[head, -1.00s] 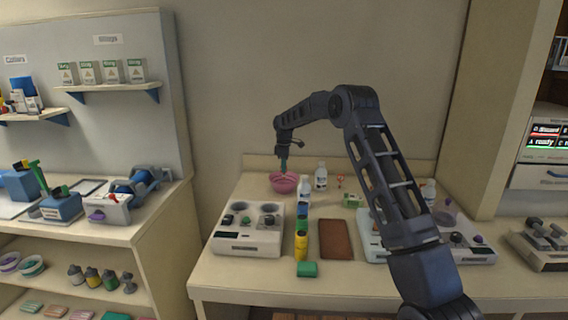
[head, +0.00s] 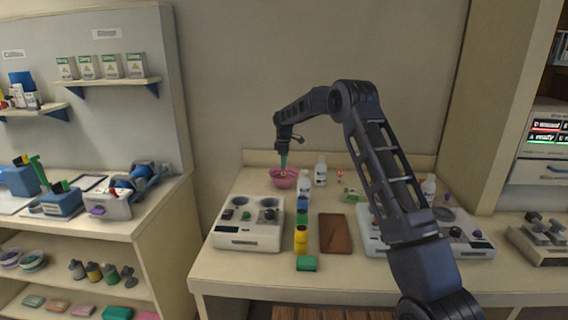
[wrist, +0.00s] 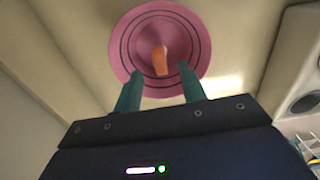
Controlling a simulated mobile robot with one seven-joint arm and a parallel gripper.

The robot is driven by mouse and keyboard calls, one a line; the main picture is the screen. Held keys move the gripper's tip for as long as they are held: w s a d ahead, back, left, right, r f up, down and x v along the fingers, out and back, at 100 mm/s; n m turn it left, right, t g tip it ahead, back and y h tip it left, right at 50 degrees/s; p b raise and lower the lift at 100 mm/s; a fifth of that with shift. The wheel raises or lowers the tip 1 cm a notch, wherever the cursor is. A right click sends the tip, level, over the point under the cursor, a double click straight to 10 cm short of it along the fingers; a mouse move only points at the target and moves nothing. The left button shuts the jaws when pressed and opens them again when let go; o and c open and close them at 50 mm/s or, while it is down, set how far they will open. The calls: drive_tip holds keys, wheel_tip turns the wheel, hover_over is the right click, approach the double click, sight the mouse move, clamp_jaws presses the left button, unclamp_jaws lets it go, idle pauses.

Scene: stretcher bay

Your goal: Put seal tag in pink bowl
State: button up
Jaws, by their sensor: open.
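The pink bowl (head: 275,181) stands at the back left of the counter. It also shows in the wrist view (wrist: 126,42), with dark rings around its inside. A small orange piece, which looks like the seal tag (wrist: 160,62), shows inside the bowl's outline, near its middle. I cannot tell whether it rests on the bottom. My gripper (wrist: 157,78) is over the near part of the bowl, pointing down, its two teal fingers apart and clear of the orange piece on both sides. In the head view the fingers (head: 284,164) reach down to the bowl.
White bottles (head: 320,172) stand right of the bowl, with another bottle (head: 304,183) in front. The wall is close behind the bowl.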

wheel_tip(320, 180, up, 7)
idle(0.8)
drive_tip(key=s+d+r+m+t, duration=0.2)
drive_tip(key=s+d+r+m, duration=0.7)
drive_tip(key=s+d+r, duration=1.3)
drive_tip(key=s+d+f+m+t, duration=0.1)
drive_tip(key=s+d+m, duration=0.1)
drive_tip(key=s+d, duration=0.5)
drive_tip(key=s+d+f+m, duration=0.15)
drive_tip(key=s+d, duration=0.25)
drive_tip(key=s, duration=0.7)
drive_tip(key=s+d+f+m, duration=0.2)
drive_tip(key=s+f, duration=0.1)
drive_tip(key=s, duration=0.5)
drive_tip(key=s+d+f+m+t, duration=0.1)
drive_tip(key=s+d+f+m, duration=0.2)
drive_tip(key=s, duration=0.4)
drive_tip(key=shift+s+f+t, duration=0.3)
drive_tip(key=shift+s+f, duration=0.1)
